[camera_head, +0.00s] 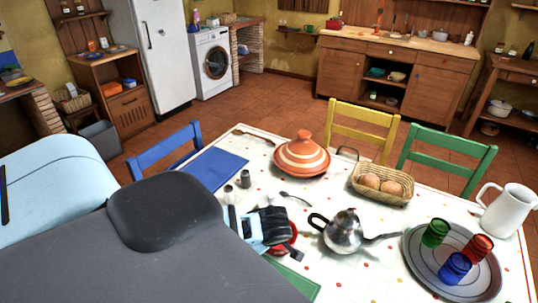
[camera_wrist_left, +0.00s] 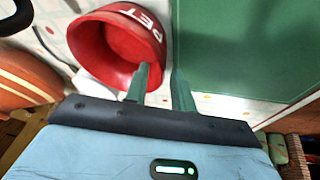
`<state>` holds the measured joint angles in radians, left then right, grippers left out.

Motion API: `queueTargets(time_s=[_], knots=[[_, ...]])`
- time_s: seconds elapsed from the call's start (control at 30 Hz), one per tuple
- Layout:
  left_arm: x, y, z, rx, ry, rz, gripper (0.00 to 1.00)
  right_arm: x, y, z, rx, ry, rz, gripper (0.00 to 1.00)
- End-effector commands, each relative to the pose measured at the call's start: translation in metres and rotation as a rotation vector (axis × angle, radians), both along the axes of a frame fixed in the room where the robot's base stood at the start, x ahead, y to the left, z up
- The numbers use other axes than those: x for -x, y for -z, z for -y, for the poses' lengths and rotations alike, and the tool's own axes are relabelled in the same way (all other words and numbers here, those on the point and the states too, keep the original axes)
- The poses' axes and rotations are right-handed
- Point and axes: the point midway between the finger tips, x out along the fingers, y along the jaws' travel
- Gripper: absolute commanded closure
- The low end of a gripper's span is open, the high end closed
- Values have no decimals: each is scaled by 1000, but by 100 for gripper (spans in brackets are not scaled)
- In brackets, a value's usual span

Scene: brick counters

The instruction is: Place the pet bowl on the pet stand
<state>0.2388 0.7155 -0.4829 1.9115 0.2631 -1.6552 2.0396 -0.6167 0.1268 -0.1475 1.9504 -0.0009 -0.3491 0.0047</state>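In the head view the bowl (camera_head: 290,236) is mostly hidden behind my left gripper (camera_head: 290,251). In the left wrist view the gripper's two fingers (camera_wrist_left: 163,75) are apart at the bowl's near rim. One finger overlaps the bowl in the picture, and the other lies over its outer side and the mat edge. I cannot tell whether they touch it. I cannot make out a pet stand. My right gripper is not in view.
A metal teapot (camera_head: 343,232) stands just right of the bowl. A tray (camera_head: 428,279) with coloured glasses, a bread basket (camera_head: 402,199), a tagine (camera_head: 302,157) and a white jug (camera_head: 508,211) crowd the table. Tiled floor (camera_head: 262,93) is open beyond the chairs.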

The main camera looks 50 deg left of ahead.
Motion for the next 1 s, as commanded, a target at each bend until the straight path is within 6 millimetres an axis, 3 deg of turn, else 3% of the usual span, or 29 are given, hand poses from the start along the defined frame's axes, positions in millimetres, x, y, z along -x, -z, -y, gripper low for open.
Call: queueTargets(time_s=[0.3, 0.5, 0.73, 0.83, 1.0], knots=[[12, -58, 24, 3, 1, 4, 75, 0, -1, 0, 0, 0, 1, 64], [17, -80, 32, 2, 0, 2, 75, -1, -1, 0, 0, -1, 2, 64], [19, -87, 34, 0, 0, 0, 75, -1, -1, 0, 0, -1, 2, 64], [18, -86, 34, -2, 7, -3, 67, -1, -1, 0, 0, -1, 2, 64], [12, -80, 36, -33, 110, -23, 67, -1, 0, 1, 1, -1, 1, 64]])
